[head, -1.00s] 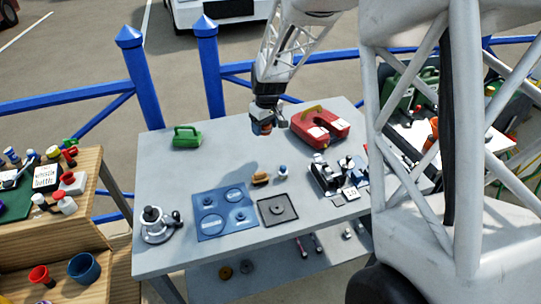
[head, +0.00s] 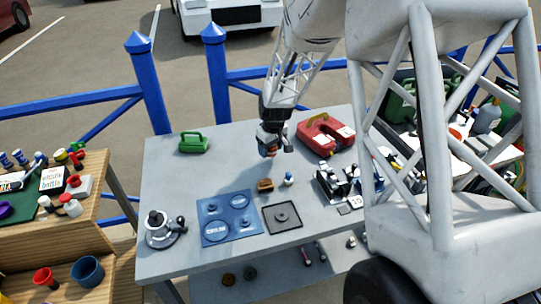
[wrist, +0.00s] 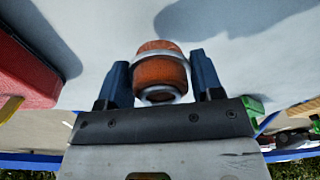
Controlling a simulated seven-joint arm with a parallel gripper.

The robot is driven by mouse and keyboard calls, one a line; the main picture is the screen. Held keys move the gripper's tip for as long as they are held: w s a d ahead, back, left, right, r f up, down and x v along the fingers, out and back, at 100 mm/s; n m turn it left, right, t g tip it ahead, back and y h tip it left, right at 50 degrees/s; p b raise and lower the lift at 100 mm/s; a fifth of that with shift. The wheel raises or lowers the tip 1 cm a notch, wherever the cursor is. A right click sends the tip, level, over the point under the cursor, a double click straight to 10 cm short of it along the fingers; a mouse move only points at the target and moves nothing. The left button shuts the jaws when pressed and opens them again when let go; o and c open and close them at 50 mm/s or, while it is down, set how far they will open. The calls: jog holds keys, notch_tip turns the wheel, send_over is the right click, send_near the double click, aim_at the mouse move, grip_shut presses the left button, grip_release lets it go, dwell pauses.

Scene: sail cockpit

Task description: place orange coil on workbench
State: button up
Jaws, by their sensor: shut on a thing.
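My gripper (wrist: 160,85) is shut on the orange coil (wrist: 160,72), a short round orange piece with pale end rings, held between two dark blue fingers in the wrist view. In the head view my gripper (head: 271,148) is over the back middle of the grey workbench (head: 165,265), and only a bit of the coil (head: 268,151) shows there. The coil appears to be above the bench top; the wrist view does not clearly show how large the gap is.
A red horseshoe-shaped piece (head: 326,134) lies right of my gripper, and a green piece (head: 193,142) lies to the left. A blue mat (head: 215,239), a dark square plate (head: 282,217) and a small brown piece (head: 265,185) are nearer the front. The bench's left middle is clear.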

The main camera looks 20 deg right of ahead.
aim_at(270, 161)
jog(key=shift+f, duration=1.75)
jog(key=shift+f, duration=0.15)
jog(key=o, duration=1)
jog(key=shift+r, duration=0.2)
jog(key=shift+s+d+r, duration=0.1)
jog(key=shift+s+r, duration=0.15)
jog(key=shift+r, duration=1.75)
jog(key=shift+s+d+r, duration=0.1)
jog(key=shift+s+r, duration=0.1)
jog(key=shift+r, duration=1.75)
jog(key=shift+s+d+r, duration=0.1)
jog(key=shift+s+r, duration=0.15)
jog(key=shift+r, duration=1.75)
